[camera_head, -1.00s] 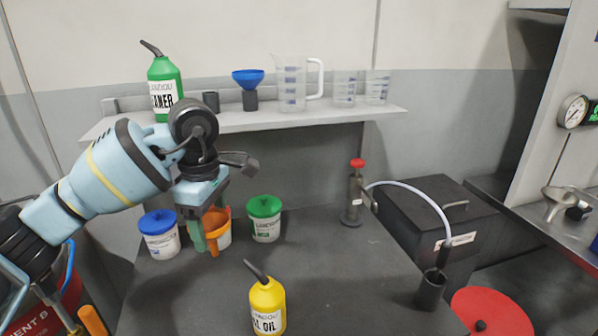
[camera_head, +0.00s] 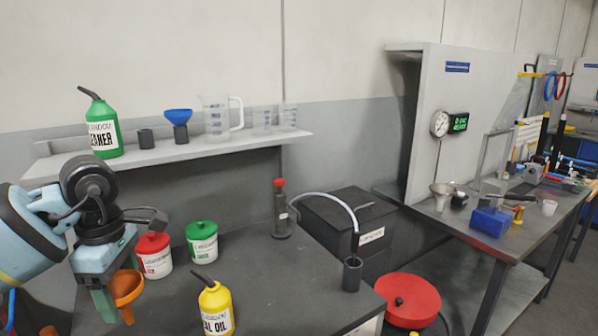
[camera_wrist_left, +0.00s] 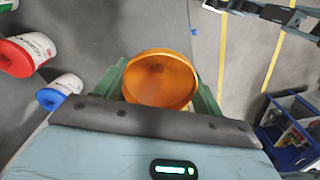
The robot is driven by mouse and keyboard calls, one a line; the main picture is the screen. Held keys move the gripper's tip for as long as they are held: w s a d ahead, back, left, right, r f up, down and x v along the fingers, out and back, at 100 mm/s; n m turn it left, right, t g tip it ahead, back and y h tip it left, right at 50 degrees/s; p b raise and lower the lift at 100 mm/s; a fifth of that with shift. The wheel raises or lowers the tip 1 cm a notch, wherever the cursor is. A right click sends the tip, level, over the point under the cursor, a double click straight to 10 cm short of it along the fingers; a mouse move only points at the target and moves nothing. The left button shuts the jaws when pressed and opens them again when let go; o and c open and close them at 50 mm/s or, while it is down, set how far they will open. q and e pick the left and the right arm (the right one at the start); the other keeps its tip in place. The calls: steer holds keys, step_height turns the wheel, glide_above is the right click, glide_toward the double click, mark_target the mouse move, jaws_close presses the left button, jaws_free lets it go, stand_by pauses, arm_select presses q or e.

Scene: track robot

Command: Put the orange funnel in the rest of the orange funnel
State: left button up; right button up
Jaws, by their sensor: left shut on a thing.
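The orange funnel (camera_head: 127,286) is held in my left gripper (camera_head: 118,296), with its spout pointing down. In the left wrist view the funnel (camera_wrist_left: 160,80) shows its round open mouth between the two green fingers. A short dark cylindrical holder (camera_head: 146,138) stands empty on the wall shelf (camera_head: 235,142), right of the green cleaner bottle. It looks like the orange funnel's rest. Beside it a similar holder (camera_head: 181,134) carries the blue funnel (camera_head: 178,116). My left gripper is below and left of the shelf, apart from it. My right gripper is not in view.
Red-lidded (camera_head: 154,256) and green-lidded (camera_head: 202,243) tubs and a yellow oil bottle (camera_head: 217,310) stand on the dark bench. The green cleaner bottle (camera_head: 101,126) and clear jug (camera_head: 216,118) flank the holders. A blue-lidded tub (camera_wrist_left: 58,92) shows in the wrist view.

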arm_select(q)
steer(key=shift+s+d+f+m, duration=0.25)
steer(key=shift+s+f+m, duration=0.1)
steer(key=shift+s+m, duration=0.25)
steer(key=shift+s+d+f+m, duration=0.25)
steer(key=shift+s+f+m, duration=0.1)
steer(key=shift+s+m, duration=0.2)
steer(key=s+d+f+m, duration=0.7)
steer(key=f+m, duration=0.4)
steer(key=m, duration=0.5)
steer(key=shift+s+d+f+m, duration=0.15)
steer(key=shift+s+f+m, duration=0.15)
steer(key=shift+s, duration=0.55)
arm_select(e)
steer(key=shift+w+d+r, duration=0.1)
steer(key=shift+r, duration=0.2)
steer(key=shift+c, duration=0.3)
